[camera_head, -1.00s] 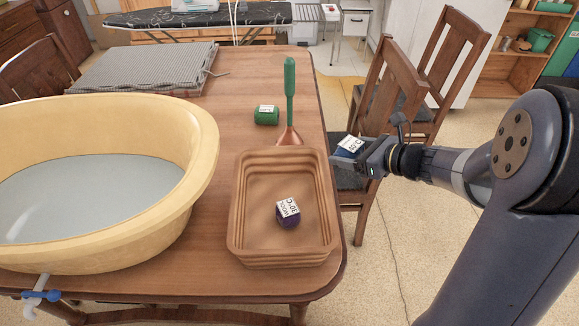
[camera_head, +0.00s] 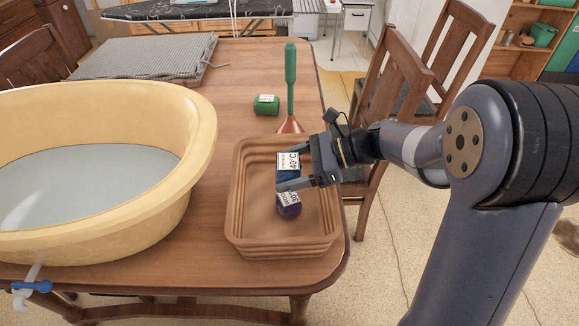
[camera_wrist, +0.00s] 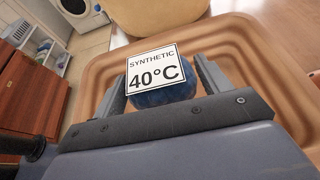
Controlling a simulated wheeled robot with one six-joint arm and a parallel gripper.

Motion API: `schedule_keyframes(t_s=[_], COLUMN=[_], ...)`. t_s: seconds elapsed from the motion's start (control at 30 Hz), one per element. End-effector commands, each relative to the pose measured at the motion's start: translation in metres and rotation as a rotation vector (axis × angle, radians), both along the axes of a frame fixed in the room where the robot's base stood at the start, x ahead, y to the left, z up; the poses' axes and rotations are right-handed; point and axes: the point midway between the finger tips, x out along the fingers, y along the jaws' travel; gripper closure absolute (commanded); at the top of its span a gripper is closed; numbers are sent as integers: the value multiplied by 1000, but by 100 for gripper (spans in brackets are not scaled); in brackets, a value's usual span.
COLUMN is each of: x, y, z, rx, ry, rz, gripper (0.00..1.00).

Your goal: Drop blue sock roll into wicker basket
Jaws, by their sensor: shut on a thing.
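The blue sock roll (camera_head: 289,174) has a white label reading 40°C and is held between the fingers of my gripper (camera_head: 291,176). The wrist view shows the blue roll (camera_wrist: 163,94) between both fingers, its label reading SYNTHETIC 40°C. The wicker basket (camera_head: 245,226) is a tan rectangular tray on the table's right side. My gripper is over the basket's inside, near its right half. A purple sock roll (camera_head: 289,211) with a white label lies in the basket, partly hidden by the gripper. How high the blue roll is above it, I cannot tell.
A green roll (camera_head: 266,105) and a plunger with a green handle (camera_head: 290,80) are on the table behind the basket. A large yellow tub (camera_head: 205,130) with water stands left. A wooden chair (camera_head: 400,75) is at the table's right side.

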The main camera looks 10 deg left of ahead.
Motion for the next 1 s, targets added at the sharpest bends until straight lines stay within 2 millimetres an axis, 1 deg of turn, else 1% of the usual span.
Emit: schedule_keyframes(t_s=[0.03, 0.17, 0.27, 0.5, 0.53, 0.83, 1.0], x=[0, 0, 0, 0, 0, 0, 0], y=[0, 0, 0, 0, 0, 0, 0], z=[-12, -21, -24, -22, -22, -23, -23], rx=[0, 0, 0, 0, 0, 0, 0], ry=[0, 0, 0, 0, 0, 0, 0], rz=[-1, -1, -1, -1, -1, -1, -1], gripper=[50, 50, 50, 50, 27, 2, 2])
